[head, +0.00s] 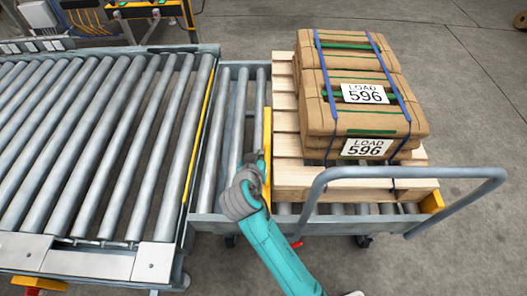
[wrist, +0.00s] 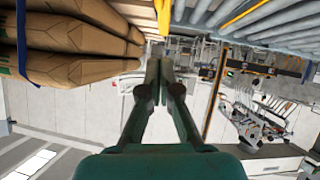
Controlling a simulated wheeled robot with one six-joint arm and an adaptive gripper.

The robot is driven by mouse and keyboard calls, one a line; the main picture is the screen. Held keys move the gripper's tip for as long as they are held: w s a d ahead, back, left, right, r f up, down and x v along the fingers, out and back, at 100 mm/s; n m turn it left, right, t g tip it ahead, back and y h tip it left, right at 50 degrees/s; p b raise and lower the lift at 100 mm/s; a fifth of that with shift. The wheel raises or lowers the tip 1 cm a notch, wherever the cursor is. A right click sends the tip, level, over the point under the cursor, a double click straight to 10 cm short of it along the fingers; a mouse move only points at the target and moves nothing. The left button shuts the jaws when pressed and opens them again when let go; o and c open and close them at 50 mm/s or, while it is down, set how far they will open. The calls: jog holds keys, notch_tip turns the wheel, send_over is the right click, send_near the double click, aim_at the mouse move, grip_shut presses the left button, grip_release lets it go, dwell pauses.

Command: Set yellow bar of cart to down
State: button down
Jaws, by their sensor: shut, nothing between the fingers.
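The cart (head: 238,222) stands against the end of the roller conveyor and has grey rollers and a curved push handle. Its yellow bar (head: 258,128) runs lengthwise between the bare rollers and the pallet, and seems to stand above the rollers. Its near part is hidden behind my arm. My gripper (head: 263,165) is at the near part of the bar, apparently just above or beside it; contact cannot be told. In the wrist view my gripper (wrist: 163,80) has its fingers together with nothing between them. A yellow strip, likely the bar (wrist: 163,14), shows beyond the fingertips.
A wooden pallet (head: 283,115) on the cart carries stacked brown sacks (head: 350,65) with blue straps. The grey push handle (head: 410,171) rises at the near right. The wide roller conveyor (head: 90,150) fills the left. Open floor lies to the right.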

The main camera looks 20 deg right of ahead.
send_over(267, 157)
jog(key=a, duration=0.1)
notch_tip(267, 157, down, 4)
jog(key=shift+w+d+f, duration=0.1)
jog(key=shift+w+f, duration=0.15)
jog(key=shift+f, duration=0.3)
jog(key=shift+w+f, duration=0.2)
jog(key=shift+f, duration=0.35)
jog(key=shift+w+d+f, duration=0.1)
jog(key=shift+f, duration=0.35)
jog(key=shift+w+d+f, duration=0.1)
jog(key=shift+f, duration=0.3)
jog(key=shift+f, duration=0.1)
jog(key=w+f+g, duration=0.1)
jog(key=f+g, duration=0.1)
jog(key=f, duration=0.1)
jog(key=w+d+f+y, duration=0.1)
jog(key=f, duration=0.1)
jog(key=shift+w+g, duration=0.35)
jog(key=shift+g, duration=0.05)
jog(key=shift+f, duration=0.35)
